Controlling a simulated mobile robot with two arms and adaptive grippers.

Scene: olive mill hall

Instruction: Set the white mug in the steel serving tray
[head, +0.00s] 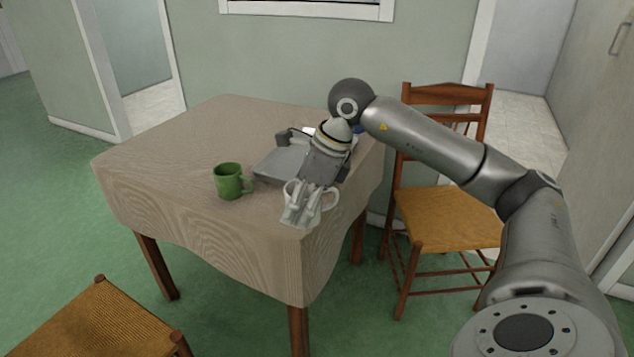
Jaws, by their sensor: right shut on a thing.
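The white mug (326,199) is at the near right part of the table, by the front corner, partly hidden by my right gripper. My right gripper (302,207) reaches down from the right arm and is shut on the mug. I cannot tell whether the mug touches the table. My left gripper is out of view.
A green mug (228,181) stands on the cloth-covered table (205,130), left of the tray. A small blue thing (358,129) shows partly behind my wrist. Wooden chairs stand right (447,215) and front left (98,322). The table's far left is clear.

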